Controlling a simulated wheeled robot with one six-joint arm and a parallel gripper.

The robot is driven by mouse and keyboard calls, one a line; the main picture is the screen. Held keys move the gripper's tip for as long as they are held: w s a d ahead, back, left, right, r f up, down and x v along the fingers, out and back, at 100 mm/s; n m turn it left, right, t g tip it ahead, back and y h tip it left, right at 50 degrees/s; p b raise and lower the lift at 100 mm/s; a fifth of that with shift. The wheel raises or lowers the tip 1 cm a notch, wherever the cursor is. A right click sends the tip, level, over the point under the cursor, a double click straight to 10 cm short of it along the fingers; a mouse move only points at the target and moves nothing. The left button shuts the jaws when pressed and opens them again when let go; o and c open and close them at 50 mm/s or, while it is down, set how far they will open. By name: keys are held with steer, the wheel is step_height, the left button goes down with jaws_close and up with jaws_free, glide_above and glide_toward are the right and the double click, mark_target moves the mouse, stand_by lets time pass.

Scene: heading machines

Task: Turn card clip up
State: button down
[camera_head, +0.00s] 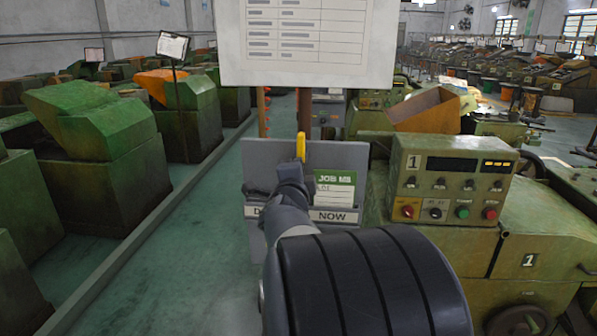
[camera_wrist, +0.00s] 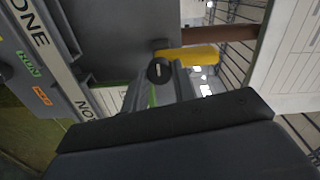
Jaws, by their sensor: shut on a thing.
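The card clip (camera_head: 300,146) is a yellow lever on a grey board (camera_head: 270,158), standing upright in the head view. In the wrist view, which is turned sideways, the yellow clip (camera_wrist: 190,54) extends right from near a round dark knob (camera_wrist: 160,71). My gripper (camera_head: 291,172) is just below the yellow part in the head view. In the wrist view my gripper (camera_wrist: 163,84) is shut at the clip's base; the exact contact is partly hidden. A green-headed job card (camera_head: 334,190) stands in the pocket marked NOW, right of my gripper.
A control box (camera_head: 450,180) with buttons and a green machine (camera_head: 555,235) stand close on the right. A large white chart (camera_head: 308,40) hangs above the board. The aisle floor (camera_head: 170,270) on the left is clear.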

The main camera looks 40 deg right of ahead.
steer(key=c, duration=1.1)
jaws_free()
steer(key=v, duration=1.1)
steer(key=shift+p, duration=0.3)
steer(key=shift+w+d, duration=0.1)
steer(key=shift+d, duration=0.05)
steer(key=x, duration=1)
steer(key=shift+w+d+b, duration=0.2)
steer(key=shift+d+b, duration=0.05)
steer(key=shift+b, duration=0.1)
